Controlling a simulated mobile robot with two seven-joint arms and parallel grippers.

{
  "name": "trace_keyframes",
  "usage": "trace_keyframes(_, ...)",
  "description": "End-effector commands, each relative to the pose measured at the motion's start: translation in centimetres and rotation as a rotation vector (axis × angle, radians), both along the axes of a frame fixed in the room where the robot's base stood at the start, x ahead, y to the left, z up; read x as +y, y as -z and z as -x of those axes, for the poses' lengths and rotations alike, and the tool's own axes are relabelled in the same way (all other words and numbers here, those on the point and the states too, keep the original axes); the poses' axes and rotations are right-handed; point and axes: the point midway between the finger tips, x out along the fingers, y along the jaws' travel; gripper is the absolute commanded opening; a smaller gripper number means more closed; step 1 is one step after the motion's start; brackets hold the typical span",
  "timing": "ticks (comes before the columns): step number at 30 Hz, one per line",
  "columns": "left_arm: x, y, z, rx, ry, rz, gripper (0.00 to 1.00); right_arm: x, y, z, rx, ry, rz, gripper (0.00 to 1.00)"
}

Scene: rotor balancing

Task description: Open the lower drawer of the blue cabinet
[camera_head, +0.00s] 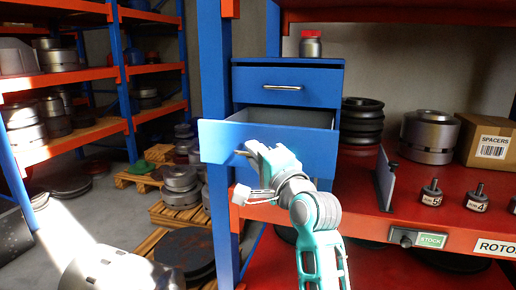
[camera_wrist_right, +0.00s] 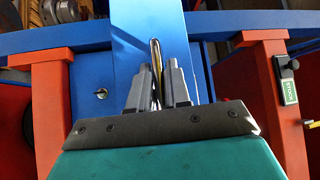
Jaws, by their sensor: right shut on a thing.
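The blue cabinet (camera_head: 338,86) stands on the red shelf in the head view. Its upper drawer (camera_head: 262,78) is closed and has a silver bar handle (camera_head: 283,87). The lower drawer (camera_head: 222,132) is pulled well out, and part of its grey inside shows. My right gripper (camera_head: 243,153) is at the front of the lower drawer. In the right wrist view, its fingers (camera_wrist_right: 159,88) are closed around the drawer's bar handle (camera_wrist_right: 156,62), against the blue front. The wrist hides most of this handle in the head view. My left gripper is not in view.
A red-lidded jar (camera_head: 311,44) stands on the cabinet. A blue rack post (camera_head: 214,65) is close left of the cabinet. Right of it are black rings (camera_head: 362,122), a metal rotor (camera_head: 430,135), a spacers box (camera_head: 487,137) and small labelled weights (camera_head: 431,192).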

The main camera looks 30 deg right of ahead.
Motion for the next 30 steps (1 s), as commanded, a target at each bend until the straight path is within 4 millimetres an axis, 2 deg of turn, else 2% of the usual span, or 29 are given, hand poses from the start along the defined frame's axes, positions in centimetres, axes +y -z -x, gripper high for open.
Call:
trace_keyframes(12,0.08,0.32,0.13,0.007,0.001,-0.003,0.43,0.15,0.02,0.09,0.000,-0.001,0.000,0.00)
trace_keyframes(13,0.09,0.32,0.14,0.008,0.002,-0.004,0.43,0.15,0.02,0.09,0.000,-0.001,0.000,0.20)
trace_keyframes(18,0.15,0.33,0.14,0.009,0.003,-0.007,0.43,0.13,0.02,0.08,0.000,-0.001,0.000,0.36)
trace_keyframes(30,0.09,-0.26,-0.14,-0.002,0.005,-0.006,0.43,0.16,0.03,-0.06,0.000,-0.001,-0.001,0.37)
